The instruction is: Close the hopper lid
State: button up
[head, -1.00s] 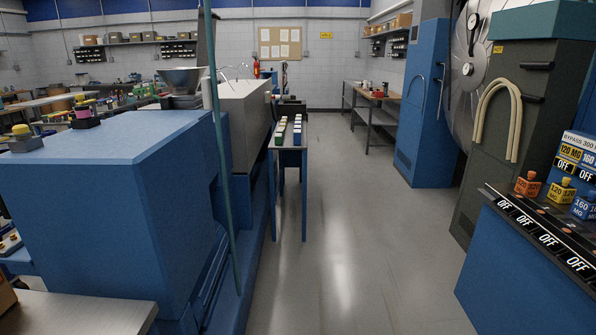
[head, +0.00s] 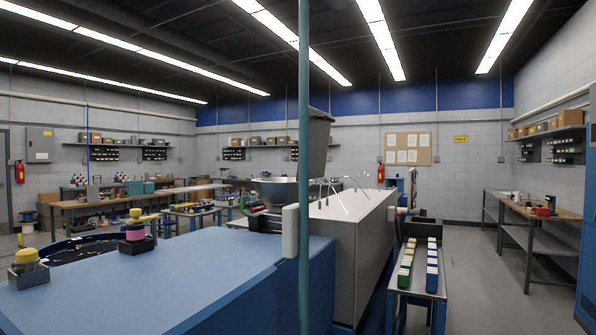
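The hopper (head: 278,189) is a shiny metal funnel on top of the blue machine, just left of the teal pole in the head view. A dark grey panel (head: 321,130) that looks like its lid stands raised behind the pole, above and right of the funnel. It is tilted rather than lying over the funnel's mouth. The pole hides part of it and the hinge cannot be made out. My gripper is not in view.
The blue machine top (head: 170,280) fills the lower left, with yellow and pink knobs on it. A thin teal pole (head: 305,80) stands close in front. A small table (head: 418,283) with coloured boxes stands right of the grey machine body. Floor (head: 490,280) is clear further right.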

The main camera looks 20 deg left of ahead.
aim_at(319, 122)
jog(key=i+l+u, duration=0.7)
jog(key=i+l, duration=0.15)
jog(key=l, duration=0.15)
jog(key=i+l+u, duration=0.25)
jog(key=l, duration=0.15)
jog(key=i+l+u, duration=0.25)
jog(key=l, duration=0.15)
jog(key=k, duration=0.1)
